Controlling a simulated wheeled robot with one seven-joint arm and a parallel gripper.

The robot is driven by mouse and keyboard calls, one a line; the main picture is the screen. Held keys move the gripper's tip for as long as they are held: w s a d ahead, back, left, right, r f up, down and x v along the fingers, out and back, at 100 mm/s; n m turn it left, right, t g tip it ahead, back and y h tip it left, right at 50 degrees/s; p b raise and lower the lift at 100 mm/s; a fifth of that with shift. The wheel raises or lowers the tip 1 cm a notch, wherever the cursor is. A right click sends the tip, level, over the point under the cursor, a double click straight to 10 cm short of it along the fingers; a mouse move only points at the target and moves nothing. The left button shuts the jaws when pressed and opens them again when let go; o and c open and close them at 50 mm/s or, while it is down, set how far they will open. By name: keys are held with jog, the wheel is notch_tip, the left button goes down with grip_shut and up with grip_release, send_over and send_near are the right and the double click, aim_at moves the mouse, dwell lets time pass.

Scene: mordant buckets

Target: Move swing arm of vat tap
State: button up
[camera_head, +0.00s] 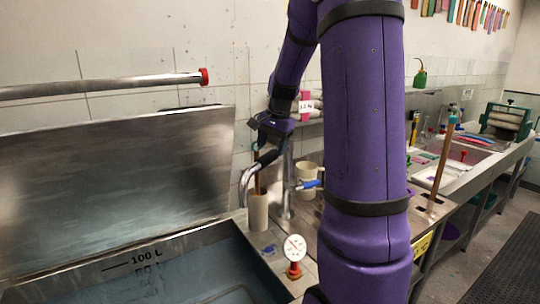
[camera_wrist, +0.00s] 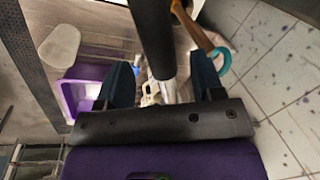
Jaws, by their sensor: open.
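The vat tap's swing arm (camera_head: 247,179) is a curved metal pipe with a black sleeve (camera_head: 266,160). It joins an upright metal post (camera_head: 285,195) with a blue lever (camera_head: 309,184), and its spout end bends down near the vat's back right corner. My gripper (camera_head: 268,141) is open, close above the black sleeve in the head view. In the wrist view the sleeve (camera_wrist: 152,38) runs between the two dark fingers of my gripper (camera_wrist: 163,68), with no visible grip on it. I cannot tell how deep the sleeve lies between the fingers.
The open vat (camera_head: 190,250) has its lid (camera_head: 110,180) raised behind it. A beige cylinder (camera_head: 258,213) holding a stick stands beside the spout. A cream pot (camera_head: 307,178) is behind the post.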

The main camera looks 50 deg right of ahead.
aim_at(271, 152)
jog(key=shift+w+a+f, duration=0.1)
jog(key=shift+w+f, duration=0.05)
jog(key=shift+f, duration=0.7)
jog(key=shift+w+f, duration=0.15)
jog(key=shift+f, duration=0.65)
grip_shut()
